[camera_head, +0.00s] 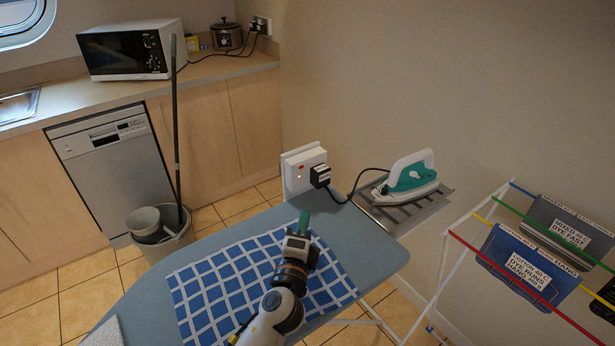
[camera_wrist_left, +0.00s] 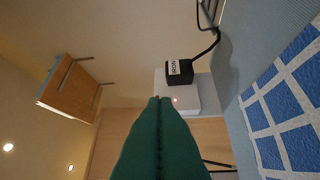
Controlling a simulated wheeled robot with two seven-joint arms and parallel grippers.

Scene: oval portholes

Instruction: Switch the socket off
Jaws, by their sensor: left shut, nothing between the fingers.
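The white socket box (camera_head: 296,178) stands at the far edge of the ironing board, with a small red light on its face. A black plug (camera_head: 320,175) is in it, and a cord runs from the plug towards the iron. My left gripper (camera_head: 304,217) is shut and empty, over the board in front of the socket and apart from it in the head view. My right gripper is not in view.
The ironing board (camera_head: 375,235) carries a blue and white checked cloth (camera_head: 215,290). A teal and white iron (camera_head: 408,178) sits on a metal rest to the right. A drying rack (camera_head: 450,240) with hanging cloths stands at the right. A bucket (camera_head: 175,240) with a mop stands left.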

